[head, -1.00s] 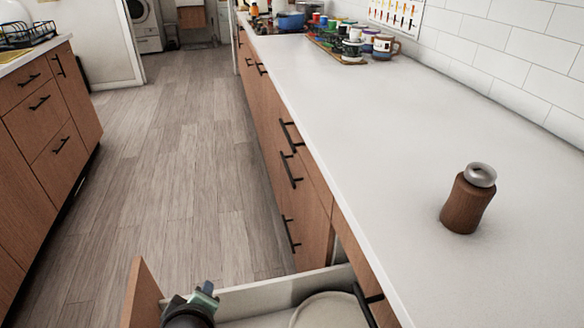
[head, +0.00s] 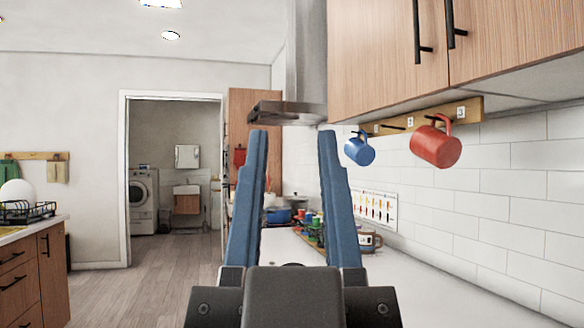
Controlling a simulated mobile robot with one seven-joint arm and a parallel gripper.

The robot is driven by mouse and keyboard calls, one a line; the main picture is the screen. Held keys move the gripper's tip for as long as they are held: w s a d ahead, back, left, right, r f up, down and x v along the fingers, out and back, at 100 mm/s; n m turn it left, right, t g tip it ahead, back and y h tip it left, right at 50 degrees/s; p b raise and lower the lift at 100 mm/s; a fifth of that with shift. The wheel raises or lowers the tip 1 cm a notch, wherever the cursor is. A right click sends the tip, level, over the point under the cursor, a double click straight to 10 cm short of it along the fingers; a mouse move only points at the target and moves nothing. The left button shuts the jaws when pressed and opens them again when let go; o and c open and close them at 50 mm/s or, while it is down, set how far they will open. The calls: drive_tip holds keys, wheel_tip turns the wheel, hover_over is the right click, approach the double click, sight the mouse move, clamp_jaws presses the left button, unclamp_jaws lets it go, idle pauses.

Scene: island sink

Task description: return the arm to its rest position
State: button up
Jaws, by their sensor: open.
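My gripper (head: 291,140) is raised in the middle of the head view. Its two blue fingers stand upright and wide apart, with nothing between them. It is above the near part of the white counter (head: 440,290) and hides some of it. The rest of my arm is mostly out of view below the gripper.
A red mug (head: 436,146) and a blue mug (head: 359,150) hang from a wooden rail under the upper cabinet (head: 380,65), right of my gripper. Colourful items and a mug (head: 369,240) stand farther back on the counter. Open floor (head: 140,285) lies left.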

wheel_tip(320, 180, up, 24)
drive_tip(key=p, duration=2.4)
